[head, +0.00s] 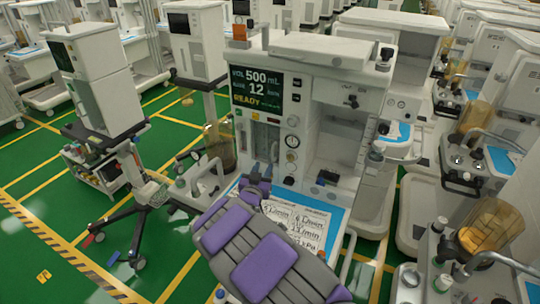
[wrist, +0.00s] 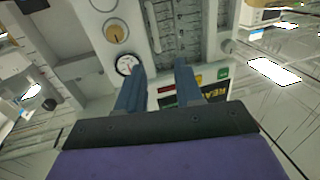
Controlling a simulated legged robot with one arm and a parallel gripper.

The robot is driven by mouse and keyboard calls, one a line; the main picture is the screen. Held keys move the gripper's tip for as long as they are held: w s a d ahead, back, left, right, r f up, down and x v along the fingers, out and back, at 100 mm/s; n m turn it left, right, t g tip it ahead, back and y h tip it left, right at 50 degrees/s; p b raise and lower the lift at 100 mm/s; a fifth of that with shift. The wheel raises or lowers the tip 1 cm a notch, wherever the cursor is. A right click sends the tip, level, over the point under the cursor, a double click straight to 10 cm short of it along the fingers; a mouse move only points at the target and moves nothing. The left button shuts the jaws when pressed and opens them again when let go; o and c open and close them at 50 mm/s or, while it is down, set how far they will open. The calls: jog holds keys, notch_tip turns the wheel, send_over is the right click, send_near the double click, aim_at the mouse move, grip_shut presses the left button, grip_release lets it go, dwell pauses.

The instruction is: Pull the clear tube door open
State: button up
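The anaesthesia cart in front of me has a clear tube door (head: 262,141) on its front, below the black display (head: 257,90) and left of the round gauges. The door looks closed, though its edges are hard to make out. In the wrist view the tube door (wrist: 183,28) fills the upper middle, with tubes behind it. My gripper (head: 262,172) is in front of the lower part of the door. In the wrist view my gripper (wrist: 158,76) has its two blue fingers apart with nothing between them. Whether a fingertip touches the door is unclear.
A white worktop with a blue mat and printed sheet (head: 298,220) lies under my arm. A curved rail and an amber canister (head: 220,146) stand left of the door. Other carts crowd the right side.

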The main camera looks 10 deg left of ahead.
jog(key=b, duration=0.1)
send_near(270, 152)
jog(key=w+d+r, duration=0.2)
jog(key=w+r, duration=0.1)
jog(key=shift+w+d+r, duration=0.1)
jog(key=shift+w+r, duration=0.05)
jog(key=shift+w, duration=0.3)
jog(key=shift+w+d+r, duration=0.1)
jog(key=shift+w+d, duration=0.05)
jog(key=shift+w, duration=0.35)
grip_shut()
jog(key=shift+a+r, duration=0.1)
jog(key=shift+r, duration=0.05)
dwell(0.6)
